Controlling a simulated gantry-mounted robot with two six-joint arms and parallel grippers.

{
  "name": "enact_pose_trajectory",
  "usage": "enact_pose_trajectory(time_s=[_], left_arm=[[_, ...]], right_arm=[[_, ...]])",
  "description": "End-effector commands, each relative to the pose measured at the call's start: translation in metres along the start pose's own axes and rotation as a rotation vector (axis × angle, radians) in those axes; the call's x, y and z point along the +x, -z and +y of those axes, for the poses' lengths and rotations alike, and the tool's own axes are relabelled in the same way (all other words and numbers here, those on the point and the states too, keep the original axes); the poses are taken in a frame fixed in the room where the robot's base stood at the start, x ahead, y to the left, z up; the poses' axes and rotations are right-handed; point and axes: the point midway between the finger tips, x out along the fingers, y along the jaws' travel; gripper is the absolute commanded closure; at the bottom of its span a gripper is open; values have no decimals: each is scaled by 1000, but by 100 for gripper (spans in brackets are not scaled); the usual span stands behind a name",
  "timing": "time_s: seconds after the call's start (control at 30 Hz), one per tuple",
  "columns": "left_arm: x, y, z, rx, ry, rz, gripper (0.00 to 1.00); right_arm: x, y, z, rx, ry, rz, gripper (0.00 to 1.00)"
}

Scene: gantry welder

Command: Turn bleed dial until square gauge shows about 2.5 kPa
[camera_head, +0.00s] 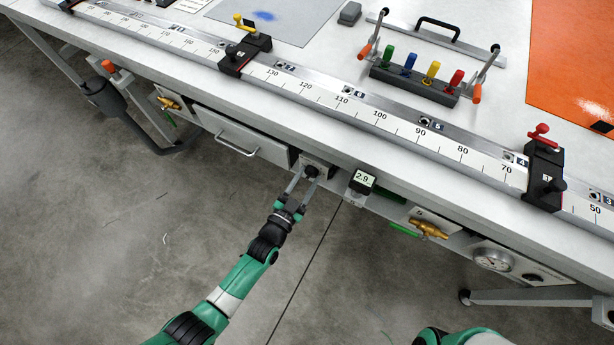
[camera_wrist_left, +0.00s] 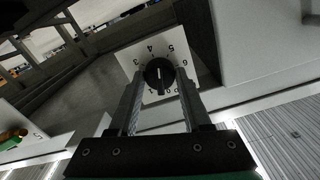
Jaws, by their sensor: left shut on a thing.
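The bleed dial (camera_head: 311,171) is a black round knob on a light plate under the table's front edge. In the left wrist view the dial (camera_wrist_left: 158,75) sits on a white numbered plate (camera_wrist_left: 183,66). A pale mark shows on the knob, but I cannot read its setting surely. My left gripper (camera_head: 302,185) reaches up from below, with its two grey fingers shut on the dial, one on each side. The square gauge (camera_head: 363,181), to the right of the dial, shows 2.9. My right gripper is out of view.
A drawer (camera_head: 240,138) is left of the dial. A brass valve with a green handle (camera_head: 428,229) and a round gauge (camera_head: 492,260) are to the right. A long ruler rail (camera_head: 385,118) runs along the tabletop. The floor below is mostly clear.

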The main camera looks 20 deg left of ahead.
Motion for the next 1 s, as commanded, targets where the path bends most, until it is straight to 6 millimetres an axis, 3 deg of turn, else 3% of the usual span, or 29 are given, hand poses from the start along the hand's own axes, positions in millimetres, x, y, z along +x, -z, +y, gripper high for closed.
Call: enact_pose_trajectory(time_s=[0.33,0.87,0.9,1.0], left_arm=[[0,0,0,159,0,1,100],[0,0,0,188,0,1,100],[0,0,0,188,0,1,50],[0,0,0,188,0,1,32]], right_arm=[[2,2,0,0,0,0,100],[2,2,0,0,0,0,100],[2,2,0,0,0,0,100],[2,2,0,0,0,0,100]])
